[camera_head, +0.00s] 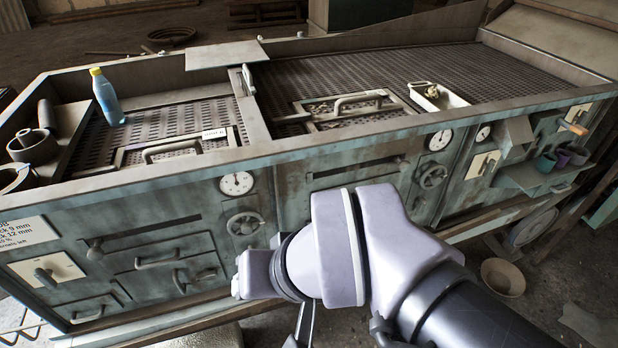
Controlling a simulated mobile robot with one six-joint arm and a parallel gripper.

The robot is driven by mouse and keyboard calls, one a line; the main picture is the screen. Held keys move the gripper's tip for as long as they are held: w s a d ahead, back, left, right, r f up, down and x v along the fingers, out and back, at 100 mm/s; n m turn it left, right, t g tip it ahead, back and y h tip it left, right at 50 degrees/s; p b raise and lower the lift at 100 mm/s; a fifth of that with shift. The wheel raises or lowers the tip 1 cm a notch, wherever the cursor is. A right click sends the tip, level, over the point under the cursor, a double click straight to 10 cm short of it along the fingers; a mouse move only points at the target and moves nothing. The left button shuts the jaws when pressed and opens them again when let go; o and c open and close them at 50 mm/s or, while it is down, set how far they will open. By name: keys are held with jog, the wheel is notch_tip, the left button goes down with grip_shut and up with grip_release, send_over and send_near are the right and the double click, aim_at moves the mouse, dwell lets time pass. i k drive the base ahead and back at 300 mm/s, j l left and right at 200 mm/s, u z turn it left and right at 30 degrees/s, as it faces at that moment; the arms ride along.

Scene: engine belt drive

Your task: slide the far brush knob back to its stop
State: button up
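The machine's green front panel has two long dark slots. My arm covers the panel below that farther slot. Thin dark parts of what looks like my gripper (304,325) show at the bottom edge, low in front of the machine and apart from both knobs. The fingers are mostly cut off, so their opening is unclear.
Handwheels (245,223) and gauges (236,184) stick out of the panel. A drawer handle (157,260) is below the left slot. A blue bottle (107,100) and a white tray (438,97) stand on top.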

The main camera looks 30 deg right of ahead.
aim_at(404, 166)
jog(key=l+z, duration=0.1)
jog(key=z, duration=0.4)
jog(key=l+z, duration=0.1)
jog(key=z, duration=0.35)
jog(key=l+z, duration=0.1)
jog(key=z, duration=0.4)
jog(key=i, duration=0.05)
